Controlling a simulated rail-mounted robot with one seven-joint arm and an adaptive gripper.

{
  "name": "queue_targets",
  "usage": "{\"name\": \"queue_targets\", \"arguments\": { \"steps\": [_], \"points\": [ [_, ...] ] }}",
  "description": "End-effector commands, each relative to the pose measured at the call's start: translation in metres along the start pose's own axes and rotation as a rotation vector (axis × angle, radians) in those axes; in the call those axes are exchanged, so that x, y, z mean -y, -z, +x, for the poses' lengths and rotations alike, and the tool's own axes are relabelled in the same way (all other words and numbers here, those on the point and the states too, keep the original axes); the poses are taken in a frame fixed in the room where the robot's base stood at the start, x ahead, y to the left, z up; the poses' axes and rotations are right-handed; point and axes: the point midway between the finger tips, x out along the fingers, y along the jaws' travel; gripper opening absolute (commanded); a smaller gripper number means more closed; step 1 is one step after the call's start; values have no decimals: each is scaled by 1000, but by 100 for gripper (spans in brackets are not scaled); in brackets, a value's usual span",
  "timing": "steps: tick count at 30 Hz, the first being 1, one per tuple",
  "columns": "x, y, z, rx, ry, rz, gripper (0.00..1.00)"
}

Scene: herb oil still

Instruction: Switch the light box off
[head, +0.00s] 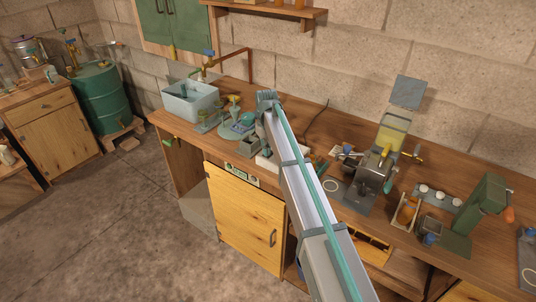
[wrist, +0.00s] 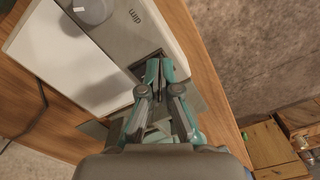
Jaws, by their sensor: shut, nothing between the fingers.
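The light box (wrist: 75,62) is a white slab with a grey control strip (wrist: 125,38) along one side, on the wooden bench. The strip carries a round grey knob (wrist: 92,8) and the letters "dim", seen upside down. In the head view a white part of the light box (head: 266,161) shows beside my arm, which hides the rest. My gripper (wrist: 156,64) is shut and empty. Its fingertips are over a dark recess in the control strip, where the switch seems to be. The fingers cover most of it, so its position and any contact cannot be told.
The bench top (head: 232,95) holds a pale basin (head: 190,98) and small green-grey items left of my arm. Right of it stand a metal apparatus (head: 370,168) and a green press (head: 482,205). A dark cable (wrist: 42,100) lies beside the light box. Open floor lies in front.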

Motion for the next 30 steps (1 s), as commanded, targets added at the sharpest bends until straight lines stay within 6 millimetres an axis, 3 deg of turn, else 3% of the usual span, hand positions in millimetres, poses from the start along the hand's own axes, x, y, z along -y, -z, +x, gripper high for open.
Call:
{"name": "queue_targets", "arguments": {
  "steps": [11,30],
  "points": [
    [0,0,0,2,1,0,0],
    [0,0,-47,0,0,0,0]
  ]
}}
